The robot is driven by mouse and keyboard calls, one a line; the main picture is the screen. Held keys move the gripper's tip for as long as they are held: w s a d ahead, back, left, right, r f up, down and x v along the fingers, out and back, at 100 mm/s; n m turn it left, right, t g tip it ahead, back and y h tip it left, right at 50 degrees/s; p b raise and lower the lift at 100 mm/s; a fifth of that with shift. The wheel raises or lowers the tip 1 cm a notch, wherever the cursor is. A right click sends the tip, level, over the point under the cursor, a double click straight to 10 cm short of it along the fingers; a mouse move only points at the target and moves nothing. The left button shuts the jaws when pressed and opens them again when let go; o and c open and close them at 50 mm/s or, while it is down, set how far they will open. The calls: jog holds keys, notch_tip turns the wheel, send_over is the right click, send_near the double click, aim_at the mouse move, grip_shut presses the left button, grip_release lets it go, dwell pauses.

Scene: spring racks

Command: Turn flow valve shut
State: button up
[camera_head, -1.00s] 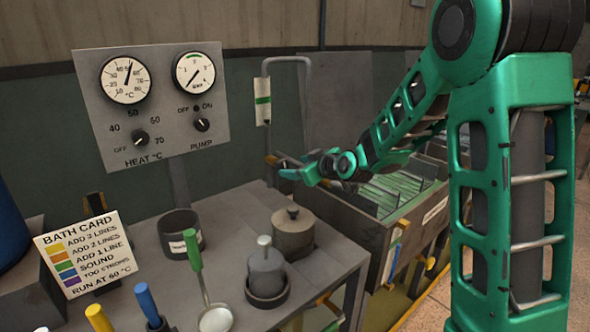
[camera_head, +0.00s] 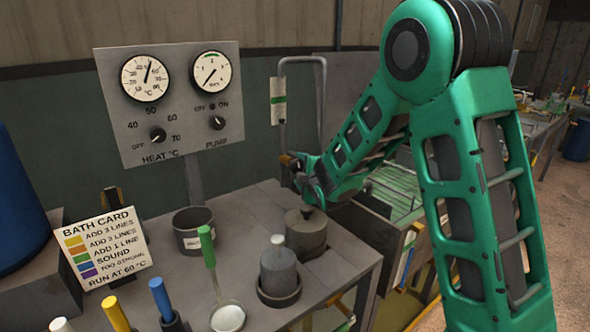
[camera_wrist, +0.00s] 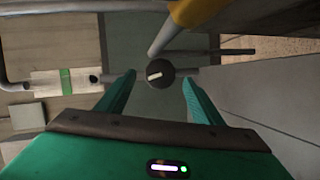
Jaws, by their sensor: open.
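The flow valve shows in the wrist view as a dark round hub (camera_wrist: 160,74) with a pale mark, on a grey pipe. A grey rod with a thick yellow grip (camera_wrist: 203,10) runs from it to the upper right. In the head view the valve's yellow end (camera_head: 288,159) shows beside the bent pipe, and my gripper hides much of the rest. My gripper (camera_wrist: 158,79) is open, one finger to each side of the hub in the picture; contact cannot be told. In the head view my gripper (camera_head: 301,172) is at the pipe, above the bench's back edge.
A white strip with a green band (camera_head: 278,101) hangs beside the pipe. The gauge panel (camera_head: 175,135) stands left. Lidded pots (camera_head: 306,236), a cup (camera_head: 193,240) and a ladle (camera_head: 228,316) are on the bench (camera_head: 258,205) below. A green-slatted tank (camera_head: 395,190) lies behind my arm.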

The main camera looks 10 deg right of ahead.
aim_at(298, 167)
jog(key=shift+x, duration=2.6)
jog(key=c, duration=1)
jog(key=shift+c, duration=0.2)
